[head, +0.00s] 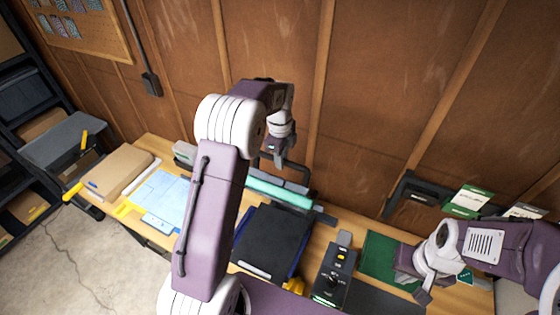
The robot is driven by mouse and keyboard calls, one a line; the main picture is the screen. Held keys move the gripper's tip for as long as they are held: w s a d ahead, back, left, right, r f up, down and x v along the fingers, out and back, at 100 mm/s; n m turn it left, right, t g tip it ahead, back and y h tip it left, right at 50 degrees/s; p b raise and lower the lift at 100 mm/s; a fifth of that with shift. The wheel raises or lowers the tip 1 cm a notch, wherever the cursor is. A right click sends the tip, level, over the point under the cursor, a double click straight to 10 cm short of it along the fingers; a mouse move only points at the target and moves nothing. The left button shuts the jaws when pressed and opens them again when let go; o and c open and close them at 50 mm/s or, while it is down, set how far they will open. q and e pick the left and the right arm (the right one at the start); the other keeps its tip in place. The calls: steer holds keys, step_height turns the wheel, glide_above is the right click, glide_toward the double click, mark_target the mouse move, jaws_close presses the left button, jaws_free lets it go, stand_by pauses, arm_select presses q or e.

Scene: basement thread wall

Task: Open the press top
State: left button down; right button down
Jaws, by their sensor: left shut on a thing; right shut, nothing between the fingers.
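The press seems to be the flat black slab (272,238) with blue edges on the bench, partly hidden by my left arm. Behind it a black bar frame (308,172) stands up over grey panels and a teal strip (280,192); I take this frame to be the handle of the press top. My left gripper (279,158) reaches over from above and is shut on the frame's upper bar; the fingertips are small and the exact grip is hard to see. My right gripper (420,292) is shut and empty, low over the bench's right part, beside a green mat (383,257).
A black control box (334,275) stands right of the slab. Blue sheets (162,192) and a brown folder (118,170) lie at left. A black rack (405,190) and green-white packets (468,201) are at right. The wooden wall (375,100) closes the back.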

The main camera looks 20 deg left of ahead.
arm_select(q)
steer(key=shift+f, duration=0.1)
stand_by(0.3)
steer(key=c, duration=1.3)
jaws_free()
steer(key=shift+w, duration=0.1)
steer(key=shift+c, duration=0.2)
steer(key=shift+o, duration=0.2)
steer(key=shift+w+a+f, duration=0.1)
steer(key=shift+w, duration=0.2)
step_height(320, 180, up, 8)
steer(key=shift+s+r+b, duration=0.1)
steer(key=shift+b, duration=0.7)
steer(key=shift+r, duration=0.45)
arm_select(e)
steer(key=shift+w+f, duration=0.2)
steer(key=shift+f, duration=0.65)
arm_select(q)
steer(key=shift+s, duration=0.1)
